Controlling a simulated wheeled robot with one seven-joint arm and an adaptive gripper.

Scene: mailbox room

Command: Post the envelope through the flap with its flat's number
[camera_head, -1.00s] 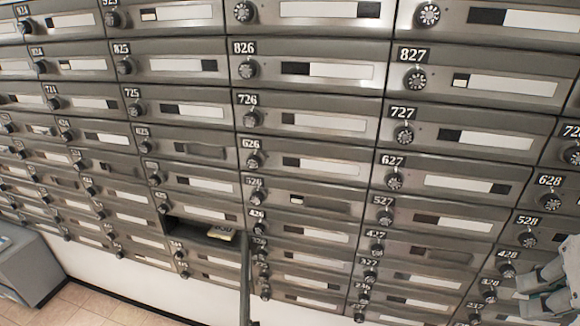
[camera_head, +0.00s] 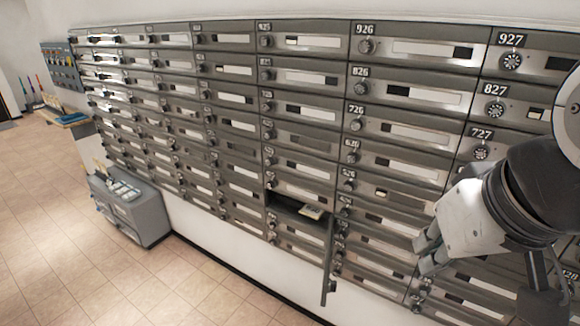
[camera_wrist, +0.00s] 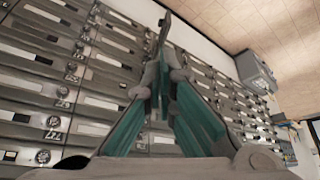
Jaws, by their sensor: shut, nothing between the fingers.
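A wall of grey metal mailboxes (camera_head: 300,140) fills much of the head view, with numbered plates, dials and flaps. One box (camera_head: 285,203) in a lower row stands open, its door (camera_head: 328,262) swung out and hanging edge-on. A small pale yellowish item with dark marks (camera_head: 312,211) lies at its opening; it may be the envelope, but its number is not readable. My gripper (camera_head: 426,256) is at the right, in front of the boxes and apart from the pale item. In the wrist view its teal fingers (camera_wrist: 160,82) are together, with nothing held.
A grey cabinet (camera_head: 128,208) stands on the tiled floor at the left. A counter (camera_head: 68,119) and a wall board (camera_head: 62,68) are farther back. The tiled floor (camera_head: 70,260) at the left is clear.

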